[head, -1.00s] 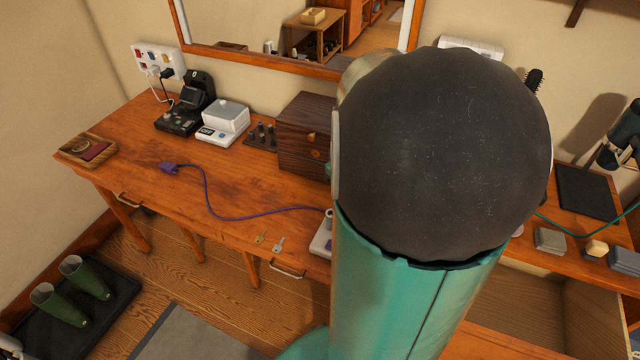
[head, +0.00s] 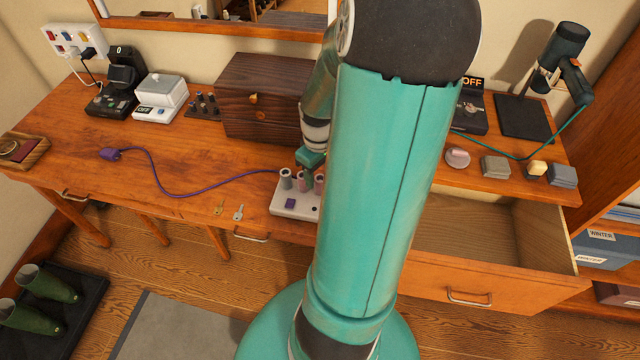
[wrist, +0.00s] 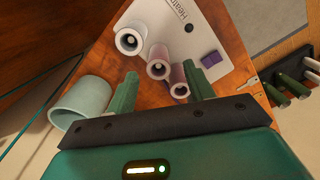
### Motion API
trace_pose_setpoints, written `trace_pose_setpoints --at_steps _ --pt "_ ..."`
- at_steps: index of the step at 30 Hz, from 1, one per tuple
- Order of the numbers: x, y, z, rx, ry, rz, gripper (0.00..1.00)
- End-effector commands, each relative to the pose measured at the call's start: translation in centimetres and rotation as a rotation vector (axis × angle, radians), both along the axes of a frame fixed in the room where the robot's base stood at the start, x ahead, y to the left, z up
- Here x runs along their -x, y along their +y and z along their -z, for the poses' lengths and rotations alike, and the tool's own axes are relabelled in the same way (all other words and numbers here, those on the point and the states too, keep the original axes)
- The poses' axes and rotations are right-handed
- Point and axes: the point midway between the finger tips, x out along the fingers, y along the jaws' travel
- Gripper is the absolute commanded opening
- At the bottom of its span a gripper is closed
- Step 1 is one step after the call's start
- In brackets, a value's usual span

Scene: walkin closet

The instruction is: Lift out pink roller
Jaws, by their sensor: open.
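A white heater base (head: 290,207) stands at the table's front edge, partly hidden by my arm. In the wrist view the grey roller (wrist: 129,40), the mauve-pink roller (wrist: 158,60) and the pink roller (wrist: 178,84) form a slanting row on the heater base (wrist: 205,35). My gripper (wrist: 160,72) is open and empty. Its green fingers lie either side of the two pinkish rollers in the picture; I cannot tell whether they touch.
A pale green cup-like cylinder (wrist: 80,105) is left of the fingers in the wrist view. A dark wooden box (head: 265,95) stands behind the heater. A purple cord (head: 190,192) leads to the heater. An open drawer (head: 490,245) is at right.

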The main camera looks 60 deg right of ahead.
Motion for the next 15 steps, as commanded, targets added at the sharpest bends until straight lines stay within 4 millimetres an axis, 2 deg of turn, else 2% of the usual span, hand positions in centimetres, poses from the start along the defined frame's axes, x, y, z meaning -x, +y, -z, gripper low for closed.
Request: trace_pose_setpoints --at_steps 9,15 --pt "-0.2 -0.1 4.1 -0.004 0.003 -0.001 0.53" --pt "-0.3 -0.1 5.0 -0.001 0.001 0.0 0.53"
